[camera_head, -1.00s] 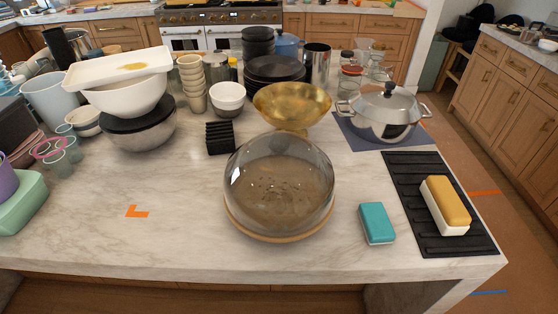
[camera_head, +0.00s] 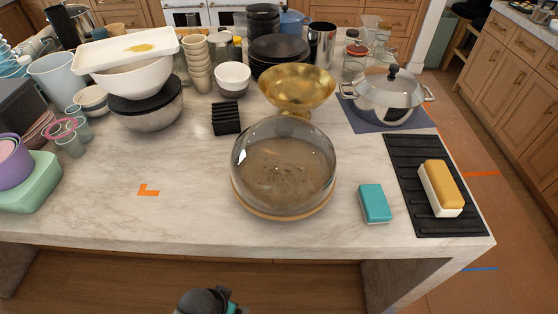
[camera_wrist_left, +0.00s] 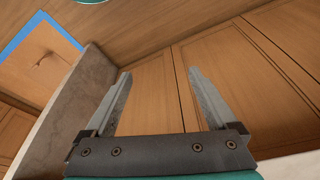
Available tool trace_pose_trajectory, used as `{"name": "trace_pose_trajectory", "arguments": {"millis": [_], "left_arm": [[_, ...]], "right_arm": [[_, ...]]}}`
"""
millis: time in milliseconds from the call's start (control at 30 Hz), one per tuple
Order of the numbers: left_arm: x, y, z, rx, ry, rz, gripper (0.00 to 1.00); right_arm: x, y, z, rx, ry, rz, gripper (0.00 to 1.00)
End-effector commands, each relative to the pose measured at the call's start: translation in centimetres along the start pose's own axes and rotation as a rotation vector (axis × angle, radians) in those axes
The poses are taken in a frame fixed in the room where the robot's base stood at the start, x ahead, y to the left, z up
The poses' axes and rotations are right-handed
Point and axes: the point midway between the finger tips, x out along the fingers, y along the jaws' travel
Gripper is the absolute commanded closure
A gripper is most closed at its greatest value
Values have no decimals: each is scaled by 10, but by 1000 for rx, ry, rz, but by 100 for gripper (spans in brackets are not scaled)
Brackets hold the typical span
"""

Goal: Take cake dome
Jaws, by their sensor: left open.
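The cake dome (camera_head: 283,165) is a clear, rounded cover on a round wooden base (camera_head: 290,215). It stands on the marble island top near the front middle in the head view. No gripper touches it. In the left wrist view my left gripper (camera_wrist_left: 156,105) is open and empty, its two fingers apart in front of wooden cabinet panels. The dome does not show in that view. In the head view only a dark part of my own body shows at the bottom edge, below the island's front edge. My right gripper is not in view.
A gold bowl (camera_head: 297,87) stands just behind the dome, with a black slotted rack (camera_head: 226,117) at its back left. A teal box (camera_head: 375,203) is to the right, near a black mat (camera_head: 440,222) holding a butter dish (camera_head: 441,187). Bare marble lies left of the dome.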

Motion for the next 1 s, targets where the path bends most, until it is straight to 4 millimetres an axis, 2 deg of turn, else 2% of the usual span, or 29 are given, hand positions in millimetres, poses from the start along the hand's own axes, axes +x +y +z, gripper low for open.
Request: {"name": "trace_pose_trajectory", "arguments": {"millis": [33, 200, 567, 600, 1000], "left_arm": [[-23, 0, -21, 19, 25, 4, 9], [-87, 6, -68, 83, 77, 24, 9], [-195, 22, -117, 221, 162, 52, 9], [-212, 27, -133, 287, 192, 61, 9], [-251, 77, -230, 933, 370, 108, 9]], "right_arm": [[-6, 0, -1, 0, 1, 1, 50], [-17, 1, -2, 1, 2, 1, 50], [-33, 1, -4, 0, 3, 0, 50], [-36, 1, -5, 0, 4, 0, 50], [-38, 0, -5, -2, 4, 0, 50]]}}
